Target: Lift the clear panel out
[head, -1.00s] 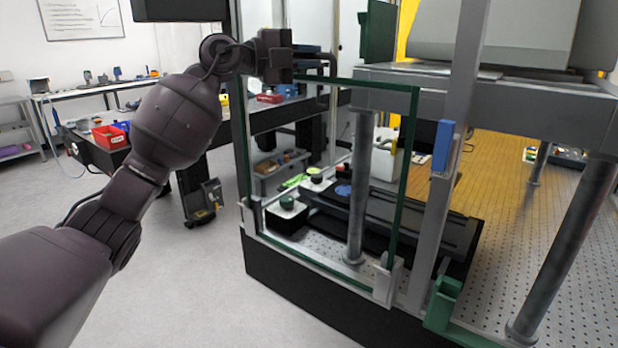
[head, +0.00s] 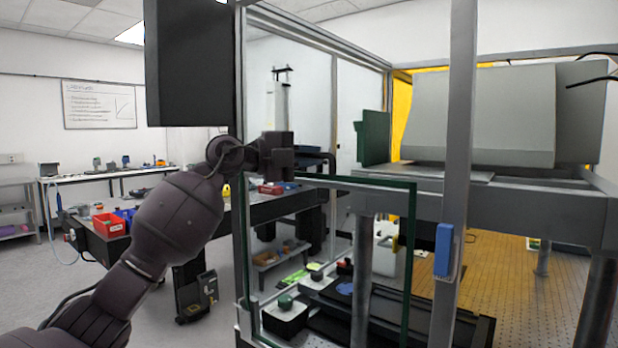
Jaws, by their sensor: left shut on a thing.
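The clear panel (head: 411,235) is a pane with a dark green edge, standing upright in the front of the metal enclosure in the head view. Its top and right edges show clearly; its lower edge is cut off by the picture's bottom. My left gripper (head: 322,163) is at the panel's upper left, shut on its top edge. The fingertips are small and dark, so the exact contact is hard to see. My right gripper is not in view.
A grey post (head: 458,130) with a blue block (head: 444,250) stands just right of the panel. A big grey housing (head: 480,115) sits behind on a metal beam. A dark frame post rises close to my left gripper. A bench with a red bin (head: 109,224) is at left.

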